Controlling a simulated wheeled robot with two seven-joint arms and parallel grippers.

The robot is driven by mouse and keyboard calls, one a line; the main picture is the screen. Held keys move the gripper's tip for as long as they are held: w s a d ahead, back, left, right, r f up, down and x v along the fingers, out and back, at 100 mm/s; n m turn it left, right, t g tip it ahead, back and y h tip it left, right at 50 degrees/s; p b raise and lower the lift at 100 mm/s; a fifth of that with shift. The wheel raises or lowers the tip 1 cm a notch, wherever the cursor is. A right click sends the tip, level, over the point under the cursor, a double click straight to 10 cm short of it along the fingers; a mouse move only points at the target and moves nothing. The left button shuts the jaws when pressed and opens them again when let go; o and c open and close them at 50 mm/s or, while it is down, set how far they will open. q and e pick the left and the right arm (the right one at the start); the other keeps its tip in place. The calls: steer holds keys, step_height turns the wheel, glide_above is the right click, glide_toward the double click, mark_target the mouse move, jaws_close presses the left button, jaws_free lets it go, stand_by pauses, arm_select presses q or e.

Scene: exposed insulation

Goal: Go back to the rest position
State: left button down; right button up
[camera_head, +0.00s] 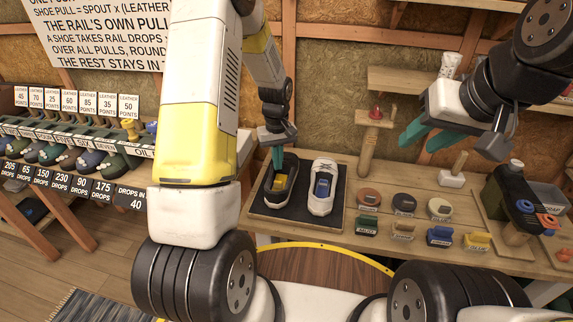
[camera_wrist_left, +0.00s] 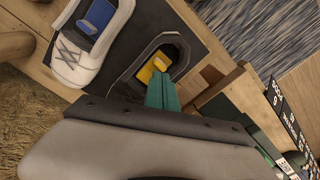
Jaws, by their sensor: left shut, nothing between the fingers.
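My left gripper (camera_head: 278,157) is shut and empty. It points down just above the far end of a dark shoe (camera_head: 270,201) that has a yellow block (camera_head: 279,184) in its opening. In the left wrist view its closed teal fingers (camera_wrist_left: 162,92) overlap the dark shoe's opening beside the yellow block (camera_wrist_left: 152,69); contact cannot be told. A white shoe (camera_head: 320,206) with a blue block (camera_head: 322,187) stands to the right on the same dark mat (camera_head: 255,213). My right gripper (camera_head: 428,138) hangs above the bench's back right, its teal fingers apart and nothing between them.
The wooden bench (camera_head: 350,233) holds several round tins (camera_head: 404,203), small coloured blocks (camera_head: 439,236) and a dark machine (camera_head: 510,203) at right. A wooden post (camera_head: 369,145) stands behind.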

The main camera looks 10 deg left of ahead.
arm_select(q)
steer(key=shift+r, duration=0.65)
steer(key=shift+r, duration=0.1)
steer(key=s+r+m+t+h, duration=0.1)
steer(key=s+r, duration=0.3)
steer(key=r, duration=0.5)
steer(key=s+r+m+t, duration=0.1)
steer(key=s+r+t, duration=0.15)
steer(key=r, duration=0.65)
steer(key=s+d+r+m+t, duration=0.1)
steer(key=s+r, duration=0.3)
steer(key=s, duration=0.5)
steer(key=s+d+r+m+t+h, duration=0.1)
steer(key=s+r+m, duration=0.2)
steer(key=s+r, duration=0.2)
steer(key=s, duration=0.3)
steer(key=shift+s+r+t, duration=0.25)
steer(key=shift+s+t, duration=0.1)
steer(key=shift+s, duration=0.05)
steer(key=shift+w, duration=0.15)
